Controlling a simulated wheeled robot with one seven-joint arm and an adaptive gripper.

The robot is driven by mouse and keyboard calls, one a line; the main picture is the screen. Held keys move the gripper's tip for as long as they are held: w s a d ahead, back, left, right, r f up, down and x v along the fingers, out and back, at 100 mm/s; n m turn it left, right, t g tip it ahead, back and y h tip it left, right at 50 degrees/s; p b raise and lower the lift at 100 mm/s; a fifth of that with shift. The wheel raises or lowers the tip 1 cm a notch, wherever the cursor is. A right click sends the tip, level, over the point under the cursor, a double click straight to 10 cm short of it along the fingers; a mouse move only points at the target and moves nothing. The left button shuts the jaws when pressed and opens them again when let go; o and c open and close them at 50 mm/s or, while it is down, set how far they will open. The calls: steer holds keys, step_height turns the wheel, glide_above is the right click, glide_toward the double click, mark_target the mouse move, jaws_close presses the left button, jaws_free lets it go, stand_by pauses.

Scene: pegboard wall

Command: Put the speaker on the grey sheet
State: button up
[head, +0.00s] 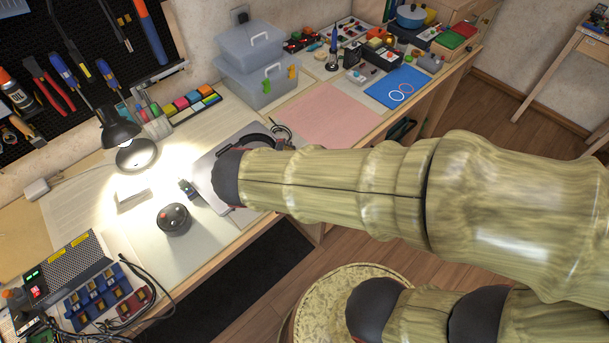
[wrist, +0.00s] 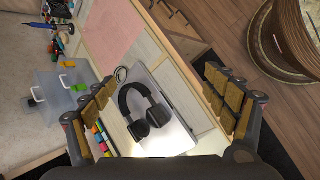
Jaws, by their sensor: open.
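A squat round black device with a small red mark on top (head: 174,219), which looks like the speaker, stands on the bench beside the lamp's bright patch. A pale grey sheet (head: 213,228) lies on the bench around its base; the glare blurs some of its edges. My gripper (wrist: 163,108) is open and empty in the wrist view, its padded fingers wide apart. Black headphones (wrist: 143,107) on a silver laptop-like slab (wrist: 172,138) show between the fingers, below the gripper. In the head view my arm hides the gripper. The speaker does not show in the wrist view.
A lit desk lamp (head: 120,130) stands behind the speaker. A small dark item (head: 187,188) lies near it. A power unit (head: 70,265) and blue rack (head: 95,297) are at front left. A pink sheet (head: 325,115) is clear; clear bins (head: 248,85) stand behind.

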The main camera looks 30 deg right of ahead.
steer(key=s+r+m+t+y, duration=0.1)
steer(key=s+r+m+y, duration=0.4)
steer(key=m, duration=0.7)
step_height(320, 180, up, 4)
steer(key=shift+s+a+f+y, duration=0.2)
steer(key=shift+s+y, duration=0.1)
steer(key=shift+s, duration=0.85)
step_height(320, 180, up, 2)
steer(key=shift+r+p, duration=0.1)
steer(key=shift+p, duration=0.95)
steer(key=c, duration=0.4)
